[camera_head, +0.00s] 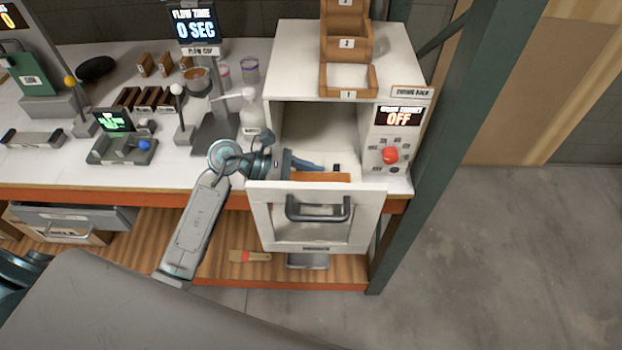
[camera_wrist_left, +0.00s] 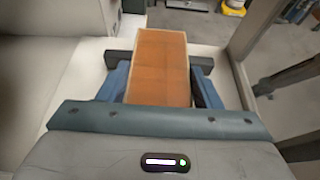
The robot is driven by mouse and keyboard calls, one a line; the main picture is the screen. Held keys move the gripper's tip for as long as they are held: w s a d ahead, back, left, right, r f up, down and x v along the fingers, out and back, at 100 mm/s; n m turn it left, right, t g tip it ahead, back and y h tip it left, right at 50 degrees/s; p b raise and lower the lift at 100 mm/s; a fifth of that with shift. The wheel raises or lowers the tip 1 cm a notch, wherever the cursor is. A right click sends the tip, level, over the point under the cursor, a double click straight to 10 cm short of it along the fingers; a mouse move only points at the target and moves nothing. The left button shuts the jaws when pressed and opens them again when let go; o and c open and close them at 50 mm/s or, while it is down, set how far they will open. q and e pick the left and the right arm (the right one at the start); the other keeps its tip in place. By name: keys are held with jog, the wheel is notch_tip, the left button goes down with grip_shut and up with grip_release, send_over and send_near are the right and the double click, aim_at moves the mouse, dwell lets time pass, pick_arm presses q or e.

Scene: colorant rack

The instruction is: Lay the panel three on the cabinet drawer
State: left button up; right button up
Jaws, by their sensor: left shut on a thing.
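An orange-brown panel (camera_head: 322,177) is just behind the white front of the pulled-out cabinet drawer (camera_head: 262,222), at the mouth of the white cabinet (camera_head: 285,88). In the left wrist view the panel (camera_wrist_left: 160,60) lies lengthwise between the blue fingers. My left gripper (camera_head: 308,166) is shut on it and reaches in over the drawer from the left. The drawer front hides part of the panel and the drawer floor, so I cannot tell whether the panel touches the floor. No number shows on the panel. My right gripper is not in view.
Orange-brown trays numbered 1 (camera_head: 347,94) and 2 (camera_head: 345,46) stand on the cabinet. A white bottle (camera_head: 250,120) stands left of the cabinet. A green post (camera_head: 440,120) rises at the right.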

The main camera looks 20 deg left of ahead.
pick_arm(q)
jog(key=shift+f, duration=0.15)
jog(key=o, duration=1)
jog(key=shift+r, duration=0.25)
jog(key=shift+a, duration=0.2)
jog(key=shift+b+v, duration=2.1)
jog(key=shift+v, duration=3.7)
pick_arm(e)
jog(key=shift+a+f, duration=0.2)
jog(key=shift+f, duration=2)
